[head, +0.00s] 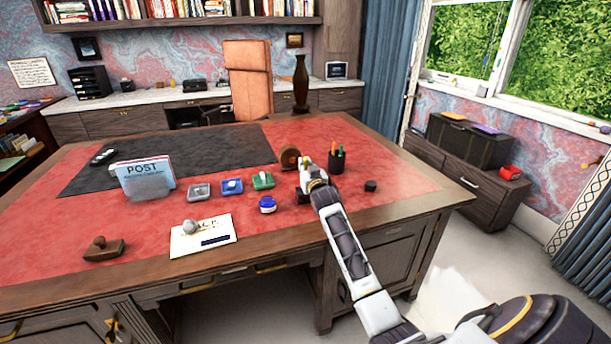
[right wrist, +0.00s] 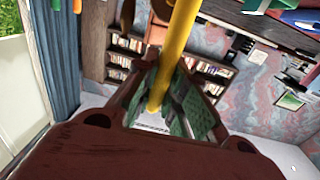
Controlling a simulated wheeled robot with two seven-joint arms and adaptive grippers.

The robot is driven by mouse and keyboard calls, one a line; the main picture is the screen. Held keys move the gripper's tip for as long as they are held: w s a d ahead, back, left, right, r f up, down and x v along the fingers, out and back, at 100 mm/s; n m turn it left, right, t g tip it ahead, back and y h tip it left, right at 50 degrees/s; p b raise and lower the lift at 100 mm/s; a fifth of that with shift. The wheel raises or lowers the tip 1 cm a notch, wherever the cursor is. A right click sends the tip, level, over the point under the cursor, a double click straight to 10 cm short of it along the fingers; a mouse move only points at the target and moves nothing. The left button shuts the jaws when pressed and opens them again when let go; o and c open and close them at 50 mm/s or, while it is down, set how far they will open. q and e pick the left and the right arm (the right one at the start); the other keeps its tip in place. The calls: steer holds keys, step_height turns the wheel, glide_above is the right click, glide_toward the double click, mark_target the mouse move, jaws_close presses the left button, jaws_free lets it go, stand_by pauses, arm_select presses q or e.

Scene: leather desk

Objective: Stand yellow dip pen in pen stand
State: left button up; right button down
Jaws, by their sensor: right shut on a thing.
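The yellow dip pen (right wrist: 178,50) runs up through the right wrist view. My right gripper (right wrist: 165,95) is shut on it, with the greenish finger pads on both sides of the shaft. In the head view my right gripper (head: 305,165) is over the right part of the desk, and I cannot make out the pen there. A black pen cup (head: 337,161) with orange and green pencils stands just right of the gripper. A small dark object (head: 301,197) sits below the gripper, partly hidden; I cannot tell what it is. My left gripper is not in view.
A round brown wooden item (head: 290,158) stands close left of my gripper. Green (head: 263,181), blue (head: 232,187) and grey (head: 199,191) pads, an ink jar (head: 267,204) and a letter holder (head: 146,185) are further left. A small black item (head: 371,186) lies right.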

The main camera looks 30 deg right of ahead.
step_height(320, 180, down, 3)
steer(key=shift+f+b, duration=0.2)
steer(key=shift+b, duration=0.1)
steer(key=shift+f, duration=0.1)
steer(key=c, duration=1.5)
jaws_free()
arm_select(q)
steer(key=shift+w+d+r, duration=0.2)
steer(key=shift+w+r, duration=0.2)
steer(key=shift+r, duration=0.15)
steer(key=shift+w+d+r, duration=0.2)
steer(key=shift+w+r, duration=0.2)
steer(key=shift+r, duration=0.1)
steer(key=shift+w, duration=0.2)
